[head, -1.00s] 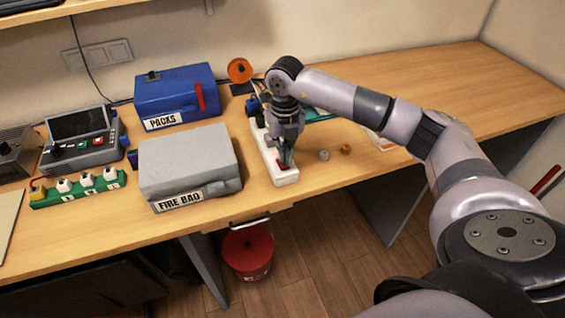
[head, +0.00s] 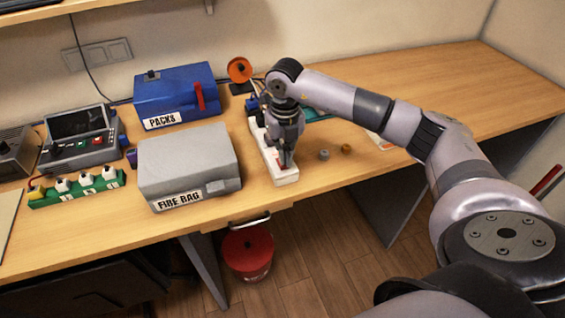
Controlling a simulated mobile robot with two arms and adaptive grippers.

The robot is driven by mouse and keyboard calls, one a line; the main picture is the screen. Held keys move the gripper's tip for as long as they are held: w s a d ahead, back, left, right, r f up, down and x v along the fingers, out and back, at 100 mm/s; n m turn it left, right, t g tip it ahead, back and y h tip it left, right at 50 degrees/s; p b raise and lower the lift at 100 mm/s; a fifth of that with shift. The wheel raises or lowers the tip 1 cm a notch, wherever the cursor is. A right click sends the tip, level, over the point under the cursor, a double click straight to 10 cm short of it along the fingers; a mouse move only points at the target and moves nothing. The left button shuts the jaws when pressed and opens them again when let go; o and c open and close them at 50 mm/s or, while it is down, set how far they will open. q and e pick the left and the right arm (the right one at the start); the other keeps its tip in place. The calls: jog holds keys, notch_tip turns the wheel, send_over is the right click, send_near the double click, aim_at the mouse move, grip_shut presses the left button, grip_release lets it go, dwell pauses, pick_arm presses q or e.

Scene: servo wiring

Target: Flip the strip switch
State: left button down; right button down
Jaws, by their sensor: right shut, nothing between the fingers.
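The white power strip (head: 286,179) lies lengthwise on the desk, right of the grey box. Its red switch (head: 281,167) shows partly at the near end, beside my fingertips. My right gripper (head: 288,164) points down over this near end, shut and empty, with its fingertips at or just above the switch. I cannot tell whether they touch it. The gripper and wrist hide much of the strip's middle. My left gripper is out of view.
A grey FIRE BAG box (head: 187,160) stands close left of the strip, with a blue PACKS box (head: 175,92) behind. A small grey piece (head: 324,155) and a brass piece (head: 346,149) lie to the right. The desk's right side (head: 440,90) is mostly clear.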

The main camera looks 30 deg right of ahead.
jog(key=shift+s+f+b, duration=0.1)
jog(key=shift+f+b, duration=0.45)
jog(key=shift+f, duration=0.25)
dwell(0.4)
jog(key=shift+r+p, duration=0.6)
jog(key=shift+r, duration=0.15)
jog(key=shift+r+p, duration=1.75)
jog(key=shift+r, duration=1.05)
jog(key=shift+f, duration=0.1)
